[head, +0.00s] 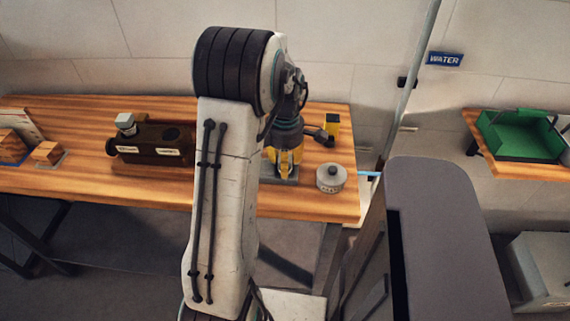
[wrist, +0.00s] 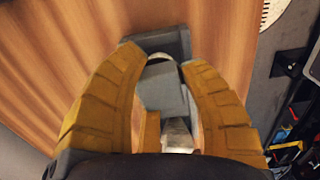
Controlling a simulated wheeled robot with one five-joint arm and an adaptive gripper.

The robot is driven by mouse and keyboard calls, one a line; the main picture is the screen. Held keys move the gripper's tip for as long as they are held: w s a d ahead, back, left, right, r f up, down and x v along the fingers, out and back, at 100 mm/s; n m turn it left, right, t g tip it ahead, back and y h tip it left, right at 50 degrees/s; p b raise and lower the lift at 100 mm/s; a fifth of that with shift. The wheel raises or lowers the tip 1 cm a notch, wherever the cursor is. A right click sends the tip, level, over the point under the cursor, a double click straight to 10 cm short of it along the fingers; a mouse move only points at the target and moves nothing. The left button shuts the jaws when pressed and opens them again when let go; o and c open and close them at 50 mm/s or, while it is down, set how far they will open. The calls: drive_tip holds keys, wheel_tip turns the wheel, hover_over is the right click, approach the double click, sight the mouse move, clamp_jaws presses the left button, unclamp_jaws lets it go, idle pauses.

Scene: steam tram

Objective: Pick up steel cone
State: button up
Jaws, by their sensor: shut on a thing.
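My gripper (head: 286,160) is over the wooden table, pointing down, with its yellow fingers at a flat grey base (head: 280,179). In the wrist view, the fingers (wrist: 163,60) are closed in on a grey metal piece, which I take to be the steel cone (wrist: 165,90). It has a blocky grey part and a paler, tapering part towards my palm. The grey base (wrist: 172,41) shows just beyond the fingertips. I cannot tell whether the piece touches the base. In the head view the fingers and arm hide the piece.
A dark brown engine-like body (head: 152,148) stands left of my arm. Wooden blocks (head: 47,153) lie far left. A green tray (head: 520,137) sits on another table.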

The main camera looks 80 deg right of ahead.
drive_tip(key=shift+c, duration=1.2)
